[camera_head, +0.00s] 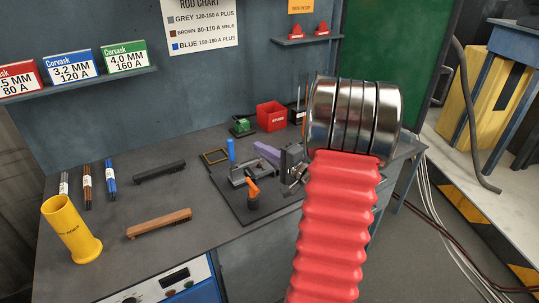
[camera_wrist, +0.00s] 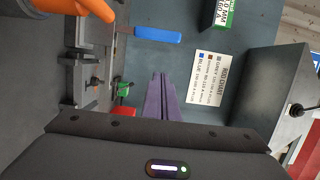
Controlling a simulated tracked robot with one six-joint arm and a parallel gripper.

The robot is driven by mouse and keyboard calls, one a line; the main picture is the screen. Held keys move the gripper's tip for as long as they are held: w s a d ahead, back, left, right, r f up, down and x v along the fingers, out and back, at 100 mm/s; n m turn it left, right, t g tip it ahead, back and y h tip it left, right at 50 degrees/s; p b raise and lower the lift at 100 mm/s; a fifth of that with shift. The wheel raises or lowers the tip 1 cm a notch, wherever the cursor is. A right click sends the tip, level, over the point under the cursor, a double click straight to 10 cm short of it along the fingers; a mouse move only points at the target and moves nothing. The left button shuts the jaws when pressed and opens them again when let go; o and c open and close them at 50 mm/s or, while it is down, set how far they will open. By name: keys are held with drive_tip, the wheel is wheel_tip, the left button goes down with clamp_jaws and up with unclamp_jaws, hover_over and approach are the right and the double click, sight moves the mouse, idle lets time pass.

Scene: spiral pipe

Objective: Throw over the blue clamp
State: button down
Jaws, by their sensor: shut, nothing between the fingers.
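The blue clamp handle (camera_head: 231,150) stands upright at the back of the dark fixture plate (camera_head: 230,197) on the bench. In the wrist view the blue handle (camera_wrist: 157,34) lies across the picture, just beyond my fingertips. My gripper (camera_head: 257,146) is to the right of the handle, with its purple fingers pointing towards it. In the wrist view my gripper (camera_wrist: 160,75) has its two fingers together and holds nothing. A gap shows between fingertips and handle. The clamp's base is partly hidden in the head view.
An orange clamp handle (camera_head: 252,187) stands nearer on the plate; it looms in the wrist view's upper left. A red box (camera_head: 271,116) and a green object (camera_head: 241,126) stand behind. A brush (camera_head: 159,223) and yellow holder (camera_head: 71,229) are at left.

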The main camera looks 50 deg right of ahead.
sight(231, 153)
drive_tip(key=w+a, duration=0.3)
drive_tip(key=w, duration=0.2)
drive_tip(key=shift+a, duration=0.35)
